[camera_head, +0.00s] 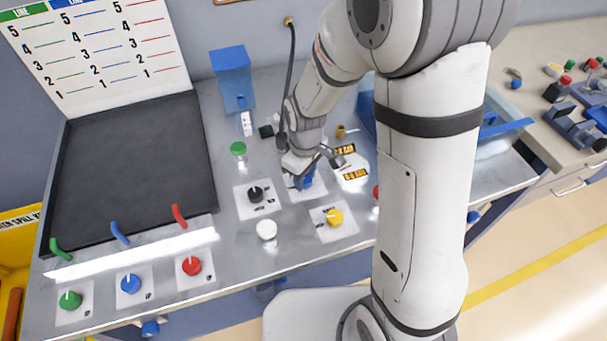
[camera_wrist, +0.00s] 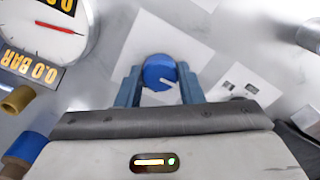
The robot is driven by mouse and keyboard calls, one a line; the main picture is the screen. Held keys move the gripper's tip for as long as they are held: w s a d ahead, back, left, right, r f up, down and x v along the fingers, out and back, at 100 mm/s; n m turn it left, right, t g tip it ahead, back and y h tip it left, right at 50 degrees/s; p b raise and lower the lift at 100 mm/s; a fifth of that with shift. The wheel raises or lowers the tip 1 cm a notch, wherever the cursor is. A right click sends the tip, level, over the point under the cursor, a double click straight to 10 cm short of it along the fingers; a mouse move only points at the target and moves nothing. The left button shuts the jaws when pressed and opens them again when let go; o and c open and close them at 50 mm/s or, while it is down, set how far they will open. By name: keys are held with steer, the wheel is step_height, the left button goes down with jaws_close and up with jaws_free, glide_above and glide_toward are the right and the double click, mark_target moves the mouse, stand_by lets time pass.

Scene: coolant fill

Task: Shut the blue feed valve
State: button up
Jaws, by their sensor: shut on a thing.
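My gripper (camera_head: 298,174) points down at the back middle of the bench. It is shut on a blue round knob (camera_wrist: 160,70) on a white plate, one blue finger on each side. A pale mark on the knob points to the lower right in the wrist view. In the head view this knob (camera_head: 306,182) is partly hidden by my gripper. Another blue knob (camera_head: 131,284) sits on a plate in the front row, its white mark pointing away from the front edge. The labels are too small to read, so I cannot tell which is the feed valve.
A round gauge (camera_wrist: 40,32) with 0.0 BAR displays stands beside the gripped knob. Black (camera_head: 256,192), yellow (camera_head: 334,217) and white (camera_head: 266,230) knobs are close by. Green (camera_head: 69,300) and red (camera_head: 191,265) knobs flank the front blue one. A dark tray (camera_head: 135,165) lies left.

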steer(key=shift+a, duration=0.3)
steer(key=shift+c, duration=0.3)
steer(key=shift+d, duration=0.25)
steer(key=shift+m, duration=0.4)
steer(key=shift+f+m+b, duration=0.15)
steer(key=shift+m+b, duration=0.35)
steer(key=shift+m, duration=0.5)
steer(key=m+b, duration=0.1)
steer(key=m, duration=0.5)
steer(key=shift+s+b, duration=0.15)
steer(key=shift+b, duration=0.25)
steer(key=m+b, duration=0.1)
steer(key=m, duration=0.3)
steer(key=shift+m, duration=0.3)
steer(key=shift+m+b, duration=0.3)
steer(key=shift+m, duration=1.6)
